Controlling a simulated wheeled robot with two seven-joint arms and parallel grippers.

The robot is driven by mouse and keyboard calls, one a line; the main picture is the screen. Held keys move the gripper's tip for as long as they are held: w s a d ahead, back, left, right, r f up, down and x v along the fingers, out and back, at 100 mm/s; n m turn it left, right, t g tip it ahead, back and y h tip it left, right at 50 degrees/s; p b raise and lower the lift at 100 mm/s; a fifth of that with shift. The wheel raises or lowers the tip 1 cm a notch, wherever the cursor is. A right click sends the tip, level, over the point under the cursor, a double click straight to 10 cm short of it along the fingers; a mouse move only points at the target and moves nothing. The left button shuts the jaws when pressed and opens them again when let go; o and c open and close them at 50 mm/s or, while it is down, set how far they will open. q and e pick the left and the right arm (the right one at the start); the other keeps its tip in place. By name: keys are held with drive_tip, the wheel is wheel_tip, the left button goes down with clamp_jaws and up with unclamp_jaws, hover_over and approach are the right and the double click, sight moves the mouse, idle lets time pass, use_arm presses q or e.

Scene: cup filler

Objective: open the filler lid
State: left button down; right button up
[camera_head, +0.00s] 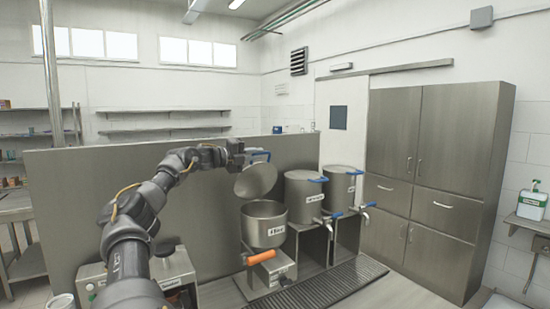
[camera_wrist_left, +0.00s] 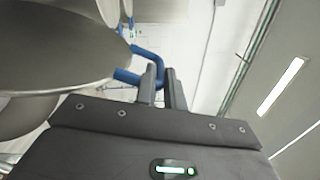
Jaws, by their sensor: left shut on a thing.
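The filler is a steel pot (camera_head: 264,228) with a label and an orange-handled tap (camera_head: 260,257) low on its front. Its round lid (camera_head: 256,180) stands tilted steeply up at the back of the pot, so the pot's mouth shows. The lid has a blue handle (camera_head: 262,153). My left gripper (camera_head: 247,154) is shut on this handle, high above the pot. In the left wrist view the fingers (camera_wrist_left: 162,90) close around the blue handle (camera_wrist_left: 126,76), beside the lid's grey face (camera_wrist_left: 55,60). My right gripper is not in view.
Two more steel fillers (camera_head: 305,198) (camera_head: 342,188) with blue handles and their lids down stand on metal stands to the right. A grated drain (camera_head: 318,289) lies in front. A grey partition (camera_head: 75,185) stands behind, and tall cabinets (camera_head: 435,170) stand at the right.

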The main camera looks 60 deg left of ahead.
use_arm(q)
drive_tip(key=shift+a+r+n, duration=0.2)
drive_tip(key=shift+a+n, duration=0.1)
drive_tip(key=shift+a, duration=0.25)
drive_tip(key=c, duration=1.5)
unclamp_jaws()
drive_tip(key=s+b, duration=0.8)
drive_tip(key=s, duration=0.2)
drive_tip(key=shift+s+d, duration=0.15)
drive_tip(key=shift+s, duration=0.25)
drive_tip(key=shift+w, duration=0.1)
